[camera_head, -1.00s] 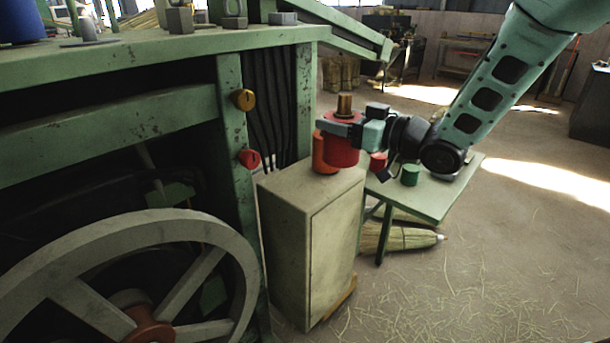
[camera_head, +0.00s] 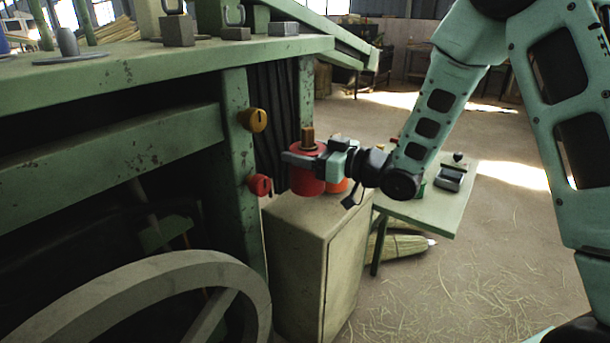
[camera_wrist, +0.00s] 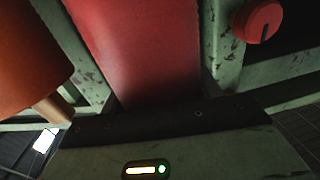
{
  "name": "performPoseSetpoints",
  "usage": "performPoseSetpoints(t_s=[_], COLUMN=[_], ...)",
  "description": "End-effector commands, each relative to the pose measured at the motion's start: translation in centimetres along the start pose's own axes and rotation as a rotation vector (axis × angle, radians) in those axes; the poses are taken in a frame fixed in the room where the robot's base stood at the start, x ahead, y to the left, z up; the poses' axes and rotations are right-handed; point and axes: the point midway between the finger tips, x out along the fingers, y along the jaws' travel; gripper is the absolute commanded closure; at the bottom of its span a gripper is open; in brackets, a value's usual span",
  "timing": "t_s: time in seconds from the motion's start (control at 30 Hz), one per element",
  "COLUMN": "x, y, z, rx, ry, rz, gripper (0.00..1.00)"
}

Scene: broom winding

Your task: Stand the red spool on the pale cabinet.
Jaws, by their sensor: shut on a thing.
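The red spool (camera_head: 306,176) is upright, with a brown core showing above it. My gripper (camera_head: 303,160) is shut on it from the right. The spool is at the far left edge of the pale cabinet's top (camera_head: 305,218), close to the green frame. I cannot tell whether its base touches the top. An orange spool (camera_head: 338,185) is just right of it, partly hidden by the red spool and my gripper. In the wrist view the red spool (camera_wrist: 140,45) fills the upper middle and the orange spool (camera_wrist: 30,50) is at the left.
A small green table (camera_head: 430,210) stands behind the cabinet at right, with a broom (camera_head: 405,246) below. The cabinet's front top is clear.

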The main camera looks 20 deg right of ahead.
Motion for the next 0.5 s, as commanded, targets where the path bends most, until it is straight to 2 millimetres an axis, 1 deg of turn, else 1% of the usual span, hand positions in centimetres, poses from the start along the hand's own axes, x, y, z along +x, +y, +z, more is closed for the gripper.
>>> performPoseSetpoints(t_s=[0.13, 0.3, 0.4, 0.5], x=[0.0, 0.0, 0.0, 0.0], y=[0.0, 0.0, 0.0, 0.0], z=[1.4, 3.9, 4.6, 4.6], rx=[0.001, 0.001, 0.000, -0.002], ry=[0.001, 0.000, 0.003, 0.004], rz=[0.000, -0.001, -0.001, 0.000], gripper=[0.67, 0.67, 0.67, 0.67])
